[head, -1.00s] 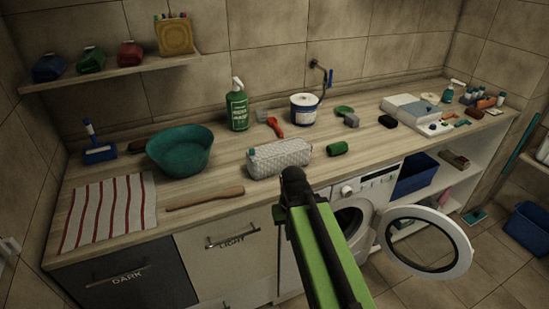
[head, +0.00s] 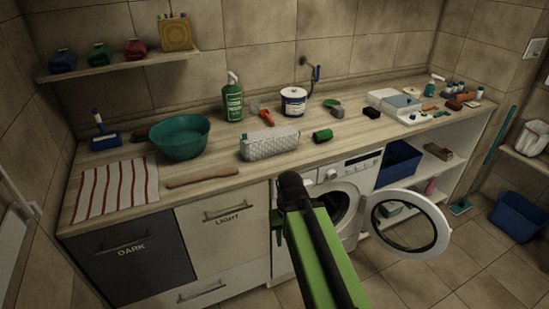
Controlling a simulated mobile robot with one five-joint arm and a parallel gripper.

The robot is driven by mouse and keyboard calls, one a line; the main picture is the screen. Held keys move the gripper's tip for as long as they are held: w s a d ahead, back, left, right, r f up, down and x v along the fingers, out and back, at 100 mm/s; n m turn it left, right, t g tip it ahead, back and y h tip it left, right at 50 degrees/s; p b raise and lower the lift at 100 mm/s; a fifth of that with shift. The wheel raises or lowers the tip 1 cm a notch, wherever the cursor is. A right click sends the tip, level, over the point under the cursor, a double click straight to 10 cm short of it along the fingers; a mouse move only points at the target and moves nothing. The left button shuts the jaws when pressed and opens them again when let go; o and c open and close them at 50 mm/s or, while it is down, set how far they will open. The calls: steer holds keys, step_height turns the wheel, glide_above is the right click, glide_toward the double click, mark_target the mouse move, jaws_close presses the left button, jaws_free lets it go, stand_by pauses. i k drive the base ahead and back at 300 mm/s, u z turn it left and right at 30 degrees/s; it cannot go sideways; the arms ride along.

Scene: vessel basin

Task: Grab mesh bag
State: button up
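A pale grey bag with a mesh-like pattern (head: 270,144), which looks like the mesh bag, lies lengthwise near the front of the wooden counter. A small green piece shows at its left end. My green and black arm reaches up from the bottom of the head view. Its dark end, with my gripper (head: 279,222), is in front of the counter, below and apart from the bag in the picture. The fingers are mostly hidden behind the arm, so their opening does not show.
On the counter (head: 225,185), a teal basin (head: 180,137) and wooden stick (head: 202,177) are left of the bag; a green roll (head: 322,136) is right. A spray bottle (head: 233,98) and white tub (head: 293,101) stand behind. The washer door (head: 441,232) hangs open into the floor space.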

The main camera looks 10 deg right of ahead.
mark_target(286, 139)
steer(key=u, duration=0.15)
steer(key=k, duration=0.6)
steer(key=z, duration=1.65)
steer(key=i, duration=1.75)
steer(key=u, duration=0.5)
steer(key=k, duration=0.1)
steer(key=u, duration=3.1)
steer(key=i, duration=0.55)
steer(key=z, duration=0.05)
